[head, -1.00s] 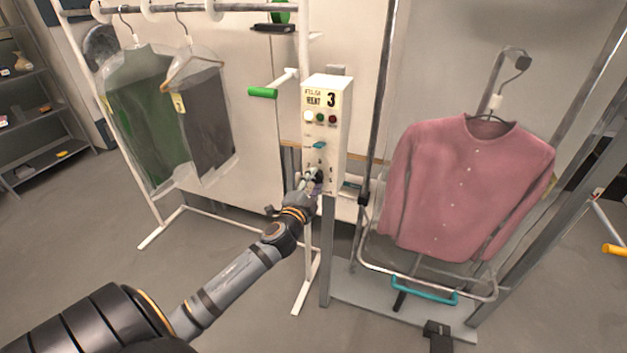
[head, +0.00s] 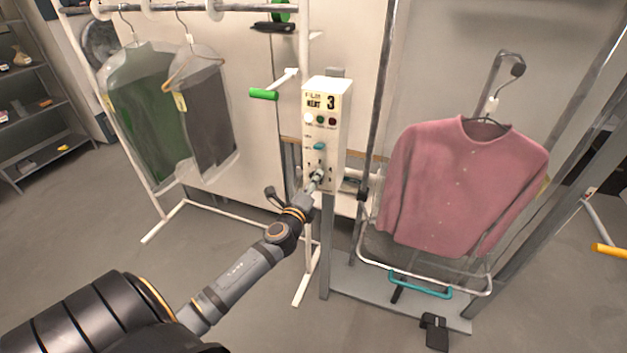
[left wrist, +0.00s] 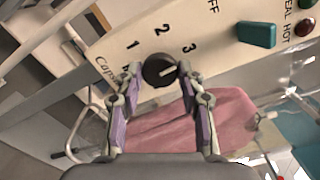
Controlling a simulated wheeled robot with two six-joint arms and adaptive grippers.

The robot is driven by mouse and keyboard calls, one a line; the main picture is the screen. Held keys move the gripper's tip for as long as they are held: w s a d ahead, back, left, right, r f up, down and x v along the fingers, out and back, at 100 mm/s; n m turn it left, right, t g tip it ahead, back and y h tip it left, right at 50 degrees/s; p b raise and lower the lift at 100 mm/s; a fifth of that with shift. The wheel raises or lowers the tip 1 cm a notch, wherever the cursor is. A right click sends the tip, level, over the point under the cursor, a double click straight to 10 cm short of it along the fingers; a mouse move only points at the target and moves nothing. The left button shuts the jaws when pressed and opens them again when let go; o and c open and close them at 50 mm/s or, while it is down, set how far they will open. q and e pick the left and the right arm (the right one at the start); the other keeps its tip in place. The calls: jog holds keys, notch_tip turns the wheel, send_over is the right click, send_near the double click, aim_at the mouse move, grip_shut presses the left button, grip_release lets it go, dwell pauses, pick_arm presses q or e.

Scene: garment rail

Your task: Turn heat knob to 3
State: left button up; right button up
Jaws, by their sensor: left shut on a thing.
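The round black heat knob (left wrist: 157,66) sits on the cream face of the control box (head: 340,125), among the printed numbers 1, 2 and 3. Its white pointer line points to the right and slightly up in the left wrist view, roughly on the side of the 3 (left wrist: 189,48). My left gripper (head: 317,178) is shut on the knob, with one finger at each side of it. In the head view the gripper mostly hides the knob. A label on the box reads HEAT 3 (head: 328,102). My right gripper is not in view.
A teal switch (left wrist: 257,34) and several coloured lamps are above the knob. A pink cardigan (head: 465,185) hangs right of the box, over a teal-handled frame (head: 420,286). Covered garments (head: 145,115) hang on the rail at left. A green handle (head: 263,95) sticks out beside the box.

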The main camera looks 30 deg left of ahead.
pick_arm(q)
jog(key=shift+m, duration=0.5)
jog(key=o, duration=1.2)
jog(key=shift+c, duration=0.2)
jog(key=v, duration=1.2)
